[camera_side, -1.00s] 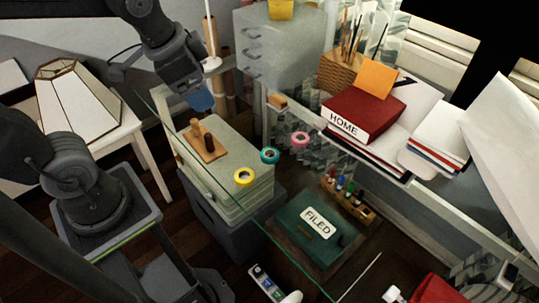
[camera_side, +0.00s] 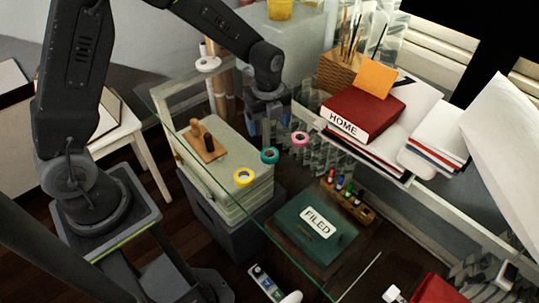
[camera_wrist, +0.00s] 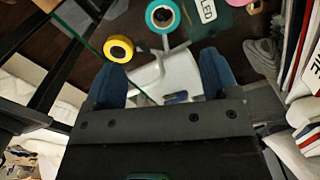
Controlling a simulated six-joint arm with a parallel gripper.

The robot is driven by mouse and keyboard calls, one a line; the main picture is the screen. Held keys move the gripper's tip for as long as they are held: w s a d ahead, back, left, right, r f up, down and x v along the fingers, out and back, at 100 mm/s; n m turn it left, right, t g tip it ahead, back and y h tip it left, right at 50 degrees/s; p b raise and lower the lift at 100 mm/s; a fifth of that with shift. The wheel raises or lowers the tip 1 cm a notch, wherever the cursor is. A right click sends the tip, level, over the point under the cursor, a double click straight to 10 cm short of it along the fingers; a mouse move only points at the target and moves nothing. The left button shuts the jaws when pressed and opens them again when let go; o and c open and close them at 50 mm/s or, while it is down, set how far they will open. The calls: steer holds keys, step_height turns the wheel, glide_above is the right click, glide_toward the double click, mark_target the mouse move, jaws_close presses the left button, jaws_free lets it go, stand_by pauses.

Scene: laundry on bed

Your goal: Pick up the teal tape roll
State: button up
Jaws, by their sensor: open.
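The teal tape roll (camera_side: 263,157) lies flat on the glass surface, between a yellow tape roll (camera_side: 236,178) and a pink tape roll (camera_side: 300,146). My gripper (camera_side: 267,130) is open and empty, just behind and above the teal roll in the side view. In the wrist view, the teal roll (camera_wrist: 151,20) shows at the top edge, beyond the open blue fingertips of my gripper (camera_wrist: 160,70). The yellow roll (camera_wrist: 118,57) is to its left there. The teal roll is apart from the fingers.
A wooden stamp block (camera_side: 211,153) sits left of the rolls. A red HOME book (camera_side: 365,110) on papers and a pencil holder (camera_side: 339,73) stand at the back right. A green FILED box (camera_side: 300,238) is visible lower down, in front.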

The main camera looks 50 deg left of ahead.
glide_above(270, 152)
steer(key=s+d, duration=0.1)
steer(key=s, duration=0.1)
step_height(270, 152, down, 6)
steer(key=shift+w+d+r, duration=0.1)
steer(key=shift+w, duration=0.05)
steer(key=shift+w+d+f, duration=0.1)
steer(key=shift+f, duration=1.2)
steer(key=shift+w+d+f, duration=0.1)
steer(key=shift+f, duration=1.2)
steer(key=c, duration=1)
